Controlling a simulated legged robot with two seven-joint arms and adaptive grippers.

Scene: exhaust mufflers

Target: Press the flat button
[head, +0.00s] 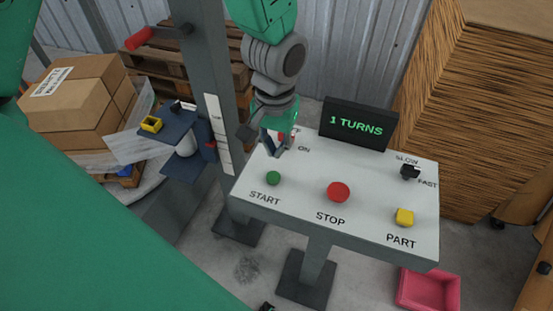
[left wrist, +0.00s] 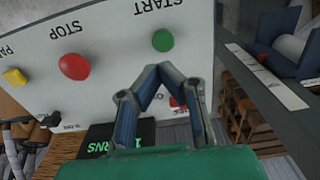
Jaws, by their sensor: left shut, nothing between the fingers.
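A pale control panel (head: 300,200) carries a round green START button (head: 273,178), a round red STOP button (head: 338,191) and a yellow PART button (head: 404,217). The green one looks low and rounded; the red one is larger. My left gripper (head: 273,150) is shut and empty, pointing down above the panel just behind the green button. In the left wrist view its fingertips (left wrist: 157,68) meet just short of the green button (left wrist: 163,40), with a gap in the picture. The red button (left wrist: 75,66) is farther left. The gripper partly hides a red switch marked ON.
A dark display (head: 357,126) reading "1 TURNS" stands at the panel's back edge. A black SLOW/FAST knob (head: 409,171) sits at right. A grey post (head: 210,90) rises left of the panel.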

